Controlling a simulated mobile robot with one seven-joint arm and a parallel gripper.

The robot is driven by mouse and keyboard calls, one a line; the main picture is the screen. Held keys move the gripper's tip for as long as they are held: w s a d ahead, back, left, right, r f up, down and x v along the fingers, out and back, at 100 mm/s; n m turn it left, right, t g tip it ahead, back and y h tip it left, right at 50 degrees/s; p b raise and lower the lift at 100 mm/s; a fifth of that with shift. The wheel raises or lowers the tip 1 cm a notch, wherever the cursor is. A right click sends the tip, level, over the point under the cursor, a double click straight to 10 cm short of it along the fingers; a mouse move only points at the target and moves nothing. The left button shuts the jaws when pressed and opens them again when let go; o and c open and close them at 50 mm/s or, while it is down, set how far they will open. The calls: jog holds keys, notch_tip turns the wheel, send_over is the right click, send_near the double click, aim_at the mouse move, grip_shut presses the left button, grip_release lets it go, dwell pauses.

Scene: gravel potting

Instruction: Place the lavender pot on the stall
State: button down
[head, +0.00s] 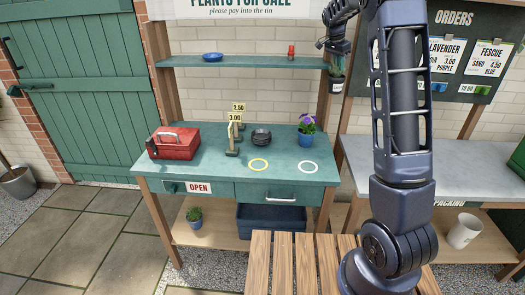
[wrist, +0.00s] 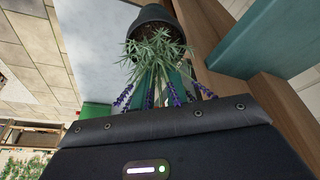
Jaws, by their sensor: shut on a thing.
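The lavender pot shows in the wrist view as a dark grey pot (wrist: 154,18) with grey-green leaves and purple flower spikes reaching toward the camera. In the head view the lavender (head: 336,66) hangs below my gripper (head: 335,52), small and partly dark against the stall's right post. My gripper is shut on the lavender pot, in the air at about upper-shelf height; the fingertips are hard to make out. The stall has a teal counter (head: 215,170) with a yellow ring (head: 258,165) and a white ring (head: 308,167), both empty.
The counter holds a red cash box (head: 173,145), price signs (head: 236,118), dark stacked bowls (head: 261,137) and a purple-flowered blue pot (head: 306,129) behind the white ring. The upper shelf (head: 250,63) overhangs the back. A grey packing bench (head: 460,165) stands right. A slatted wooden surface (head: 285,265) is in front.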

jog(key=a+n, duration=0.3)
jog(key=a, duration=1.3)
jog(key=s+a+n+y, duration=0.1)
jog(key=s+a+n, duration=0.35)
jog(key=a, duration=0.85)
jog(key=s+a+n+t+y, duration=0.1)
jog(key=s+a, duration=0.6)
jog(key=a, duration=0.7)
jog(key=s+a+n+y, duration=0.1)
jog(key=s+a+n, duration=0.35)
jog(key=a, duration=0.85)
notch_tip(320, 180, down, 25)
jog(key=s+m, duration=0.1)
jog(key=s, duration=0.1)
jog(key=shift+a+f+m, duration=0.15)
jog(key=shift+a+m, duration=0.2)
jog(key=shift+m, duration=0.05)
jog(key=c, duration=1.8)
grip_release()
jog(key=shift+f, duration=0.15)
jog(key=o, duration=0.4)
